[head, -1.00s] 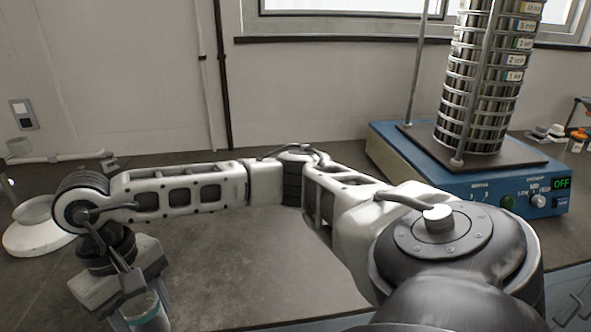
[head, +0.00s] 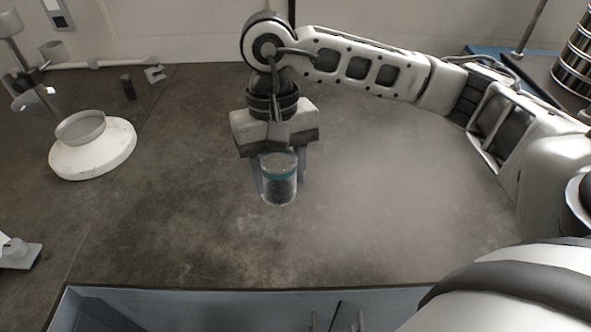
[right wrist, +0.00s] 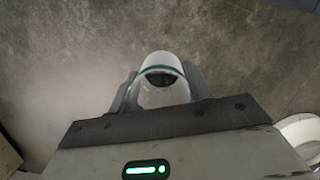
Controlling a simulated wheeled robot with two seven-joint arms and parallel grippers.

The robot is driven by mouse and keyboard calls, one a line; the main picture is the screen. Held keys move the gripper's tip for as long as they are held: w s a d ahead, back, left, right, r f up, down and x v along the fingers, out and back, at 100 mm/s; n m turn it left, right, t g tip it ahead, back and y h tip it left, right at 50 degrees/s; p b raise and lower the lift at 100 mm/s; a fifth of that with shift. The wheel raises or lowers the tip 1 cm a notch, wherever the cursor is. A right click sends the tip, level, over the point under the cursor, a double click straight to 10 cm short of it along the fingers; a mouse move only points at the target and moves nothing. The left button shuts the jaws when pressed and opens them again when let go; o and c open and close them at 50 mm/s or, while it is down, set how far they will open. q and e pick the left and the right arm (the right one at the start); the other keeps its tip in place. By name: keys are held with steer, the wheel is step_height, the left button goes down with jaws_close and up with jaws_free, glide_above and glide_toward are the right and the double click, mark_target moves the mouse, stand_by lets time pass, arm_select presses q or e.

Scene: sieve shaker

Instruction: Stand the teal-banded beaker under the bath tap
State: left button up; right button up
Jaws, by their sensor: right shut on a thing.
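The teal-banded beaker (head: 279,192) is a small clear vessel with a teal band and dark grainy contents. My right gripper (head: 280,178) is shut on it, a finger at each side, and holds it upright over the front middle of the bench. I cannot tell whether its base touches the bench. In the right wrist view the beaker (right wrist: 163,62) sits between the fingers (right wrist: 160,92). I cannot make out the bath tap for sure; a grey fitting (head: 30,75) at the far left is cut off by the picture edge.
A round white base with a grey ring (head: 95,150) stands left of the beaker. A small dark cylinder (head: 128,88) and a grey clip (head: 154,74) lie behind. A pale object (head: 18,252) is at the left edge. The bench (head: 180,230) around the beaker is clear.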

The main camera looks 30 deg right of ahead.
steer(key=s+d+r+m+b, duration=0.1)
steer(key=s+r+m+b, duration=0.3)
steer(key=s+m, duration=0.45)
steer(key=shift+t+y, duration=0.4)
steer(key=w+d+f, duration=0.2)
steer(key=w+d, duration=0.1)
steer(key=w+d+f, duration=0.2)
steer(key=w+f, duration=0.1)
steer(key=w+d+f+p, duration=0.1)
steer(key=w+d+f, duration=0.1)
steer(key=w+d, duration=0.1)
steer(key=shift+w+d+f, duration=0.25)
steer(key=shift+d+f, duration=0.05)
steer(key=shift+f, duration=0.1)
steer(key=f, duration=0.4)
steer(key=shift+w+d, duration=0.25)
steer(key=shift+w, duration=0.05)
steer(key=shift+f, duration=0.15)
